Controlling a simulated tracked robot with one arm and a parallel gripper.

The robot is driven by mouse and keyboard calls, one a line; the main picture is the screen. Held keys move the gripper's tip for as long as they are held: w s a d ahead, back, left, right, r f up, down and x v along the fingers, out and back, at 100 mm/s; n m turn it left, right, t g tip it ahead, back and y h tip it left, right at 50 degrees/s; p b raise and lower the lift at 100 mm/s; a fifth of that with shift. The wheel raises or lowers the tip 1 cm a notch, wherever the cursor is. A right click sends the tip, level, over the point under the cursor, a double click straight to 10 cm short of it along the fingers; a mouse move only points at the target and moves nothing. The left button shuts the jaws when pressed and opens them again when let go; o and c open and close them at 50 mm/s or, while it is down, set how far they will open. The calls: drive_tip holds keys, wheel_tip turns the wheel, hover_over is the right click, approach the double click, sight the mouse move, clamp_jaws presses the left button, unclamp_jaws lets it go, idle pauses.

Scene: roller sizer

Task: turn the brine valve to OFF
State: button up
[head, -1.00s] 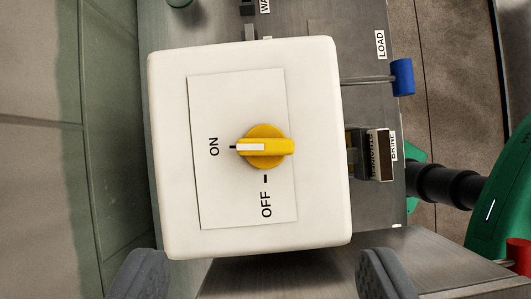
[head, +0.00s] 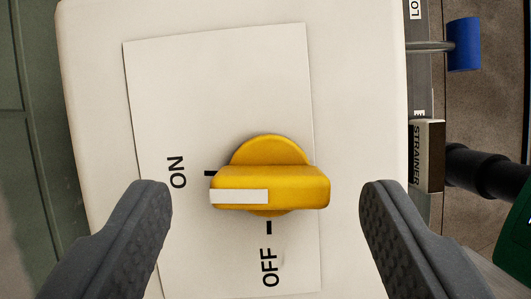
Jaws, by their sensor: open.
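The yellow valve knob (head: 275,180) sits on a white box (head: 365,60) with a pale label plate (head: 215,85). The knob's raised grip lies crosswise in the picture, and its white pointer stripe faces left, at about the ON mark (head: 177,172). The OFF mark (head: 269,267) is below the knob, with a short black tick between them. My gripper (head: 265,190) is open, with one dark finger left of the knob and one right of it. Both fingers appear clear of the knob, with nothing between them and it.
At the right edge, a blue handle (head: 464,44) on a thin rod stands beside the box. Below it are a block labelled STRAINER (head: 428,156) and a black pipe (head: 485,172). A green wall panel (head: 25,130) is at the left.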

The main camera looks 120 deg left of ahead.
drive_tip(key=shift+x, duration=0.75)
